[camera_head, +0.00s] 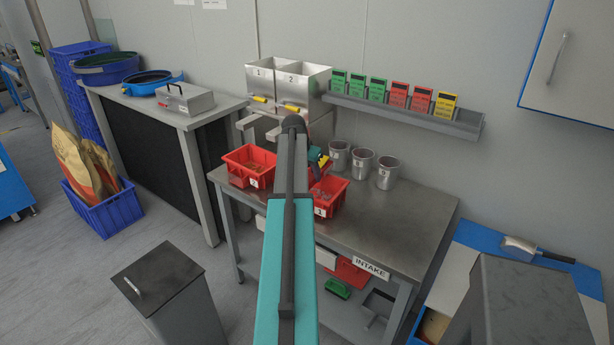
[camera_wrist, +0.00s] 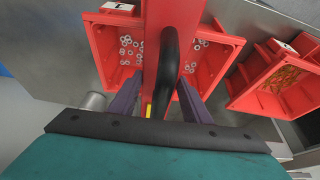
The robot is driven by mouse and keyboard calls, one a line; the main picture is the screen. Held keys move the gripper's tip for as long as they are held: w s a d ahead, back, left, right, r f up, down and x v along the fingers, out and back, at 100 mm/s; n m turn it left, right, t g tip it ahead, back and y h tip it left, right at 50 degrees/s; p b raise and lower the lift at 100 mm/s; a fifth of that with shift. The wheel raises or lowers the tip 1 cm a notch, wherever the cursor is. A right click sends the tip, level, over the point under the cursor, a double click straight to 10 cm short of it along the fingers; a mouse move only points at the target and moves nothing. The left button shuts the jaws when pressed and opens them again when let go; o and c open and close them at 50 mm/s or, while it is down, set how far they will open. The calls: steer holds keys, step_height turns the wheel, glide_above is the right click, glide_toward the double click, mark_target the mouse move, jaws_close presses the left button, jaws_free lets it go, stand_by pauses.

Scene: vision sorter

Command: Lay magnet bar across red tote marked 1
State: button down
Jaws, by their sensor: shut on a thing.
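My gripper (camera_wrist: 160,88) is shut on the black handle of a red bar, which I take as the magnet bar (camera_wrist: 186,22). In the wrist view the bar is above a red tote (camera_wrist: 232,46) holding pale rings. Another red tote (camera_wrist: 262,72) with brown contents lies to the right, clear of the bar. In the head view the brown-content tote (camera_head: 262,157) is at left on the bench and the ring tote (camera_head: 337,204) is at right. My arm hides the space between them and most of the bar.
Metal cups (camera_head: 362,165) stand behind the totes at right on the steel bench (camera_head: 400,224). Two numbered steel hoppers (camera_head: 290,82) stand at the back. A shelf (camera_head: 420,118) with coloured cards is on the wall. The bench's right part is clear.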

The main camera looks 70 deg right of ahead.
steer(key=shift+d, duration=0.5)
steer(key=shift+s+f, duration=0.1)
steer(key=shift+f, duration=0.2)
steer(key=c, duration=0.9)
jaws_free()
steer(key=shift+f, duration=0.1)
steer(key=shift+a, duration=0.1)
steer(key=shift+b+v, duration=1.8)
steer(key=shift+v, duration=5.2)
